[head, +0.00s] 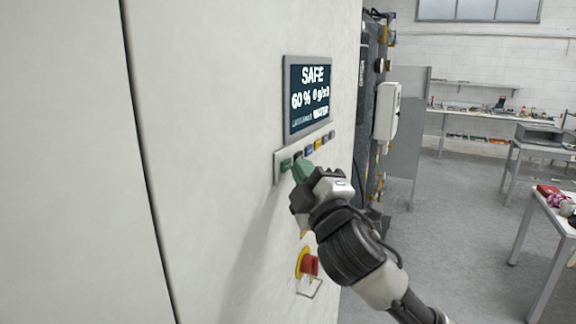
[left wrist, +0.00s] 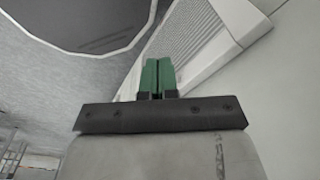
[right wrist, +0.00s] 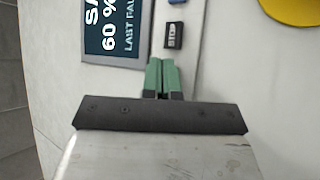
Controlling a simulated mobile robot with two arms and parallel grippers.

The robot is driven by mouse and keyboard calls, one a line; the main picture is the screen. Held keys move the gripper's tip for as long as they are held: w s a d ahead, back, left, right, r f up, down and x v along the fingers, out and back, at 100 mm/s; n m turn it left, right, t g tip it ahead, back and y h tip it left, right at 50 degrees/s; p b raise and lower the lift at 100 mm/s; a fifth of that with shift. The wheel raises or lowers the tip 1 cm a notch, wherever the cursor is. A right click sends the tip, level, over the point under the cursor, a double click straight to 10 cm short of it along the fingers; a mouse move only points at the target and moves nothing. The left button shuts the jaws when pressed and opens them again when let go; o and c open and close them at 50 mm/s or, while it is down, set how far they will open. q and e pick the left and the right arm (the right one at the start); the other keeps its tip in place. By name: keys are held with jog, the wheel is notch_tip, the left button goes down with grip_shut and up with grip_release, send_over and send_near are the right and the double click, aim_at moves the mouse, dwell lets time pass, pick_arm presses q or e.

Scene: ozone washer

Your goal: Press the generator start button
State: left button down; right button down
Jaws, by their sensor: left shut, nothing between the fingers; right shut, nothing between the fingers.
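The control panel is a light button strip (head: 277,168) on a tall white cabinet, with a row of small coloured buttons. A green button (head: 286,164) is at its left end, the likely start button. My right gripper (head: 297,163) is shut and empty, its green fingertips at the strip just right of the green button. Whether they touch is unclear. In the right wrist view the shut fingertips (right wrist: 161,61) lie just below a black button marked STOP (right wrist: 173,36); the green button is hidden there. My left gripper (left wrist: 158,60) is shut and empty, outside the head view.
A display screen (head: 308,98) reading SAFE is above the strip. A red emergency knob (head: 309,265) on yellow is below it. A white louvred panel (left wrist: 190,45) is close to my left gripper. Tables and open floor (head: 450,220) lie to the right.

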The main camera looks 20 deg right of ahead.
jog(key=shift+w+a, duration=0.15)
jog(key=shift+w, duration=0.05)
dwell(0.5)
jog(key=shift+s, duration=0.1)
jog(key=shift+s+d, duration=0.45)
jog(key=shift+s, duration=0.1)
jog(key=shift+d, duration=0.1)
jog(key=s+d, duration=0.1)
jog(key=s, duration=0.1)
jog(key=s+d, duration=0.1)
jog(key=d, duration=0.1)
jog(key=shift+s, duration=0.4)
dwell(0.6)
